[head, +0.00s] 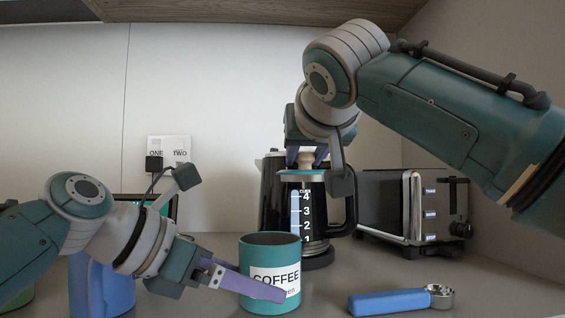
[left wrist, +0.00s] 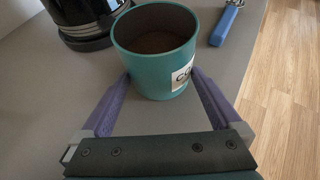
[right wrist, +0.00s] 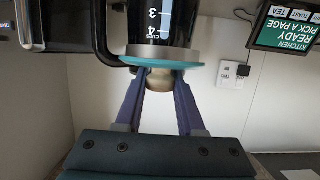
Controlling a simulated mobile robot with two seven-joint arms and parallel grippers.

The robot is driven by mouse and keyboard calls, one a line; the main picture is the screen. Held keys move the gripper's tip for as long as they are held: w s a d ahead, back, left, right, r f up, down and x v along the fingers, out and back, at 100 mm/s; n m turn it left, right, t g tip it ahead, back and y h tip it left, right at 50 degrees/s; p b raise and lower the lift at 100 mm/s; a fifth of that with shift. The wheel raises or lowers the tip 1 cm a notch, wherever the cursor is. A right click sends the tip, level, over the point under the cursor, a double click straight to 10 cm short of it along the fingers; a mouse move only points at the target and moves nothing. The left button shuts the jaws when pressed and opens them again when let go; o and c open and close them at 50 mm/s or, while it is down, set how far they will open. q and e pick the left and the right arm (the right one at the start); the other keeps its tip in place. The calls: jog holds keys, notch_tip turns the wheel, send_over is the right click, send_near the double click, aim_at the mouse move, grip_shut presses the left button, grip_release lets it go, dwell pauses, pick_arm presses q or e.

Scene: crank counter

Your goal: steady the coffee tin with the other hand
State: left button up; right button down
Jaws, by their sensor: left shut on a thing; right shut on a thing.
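The coffee tin (head: 257,247) is a teal open cylinder with a white COFFEE label, upright on the counter. In the left wrist view the tin (left wrist: 155,75) shows dark brown contents inside. My left gripper (head: 265,284) is shut on the tin, one purple finger on each side of its lower wall. My right gripper (right wrist: 160,85) is shut on the pale knob (right wrist: 160,82) on top of a dark jug (head: 308,212) with a teal lid, white numbers and a black handle. The jug stands behind and right of the tin.
A blue-handled metal scoop (head: 388,302) lies right of the tin. A black toaster (head: 385,205) stands at the back right. A blue container (head: 100,285) is at the left, partly behind my left arm. A small lit screen (right wrist: 285,27) stands near the wall.

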pick_arm(q)
jog(key=shift+f, duration=0.3)
jog(key=o, duration=1.1)
jog(key=shift+s+a+r, duration=0.25)
jog(key=shift+a+r, duration=0.1)
jog(key=shift+r, duration=0.05)
jog(key=v, duration=1.1)
jog(key=shift+s, duration=0.15)
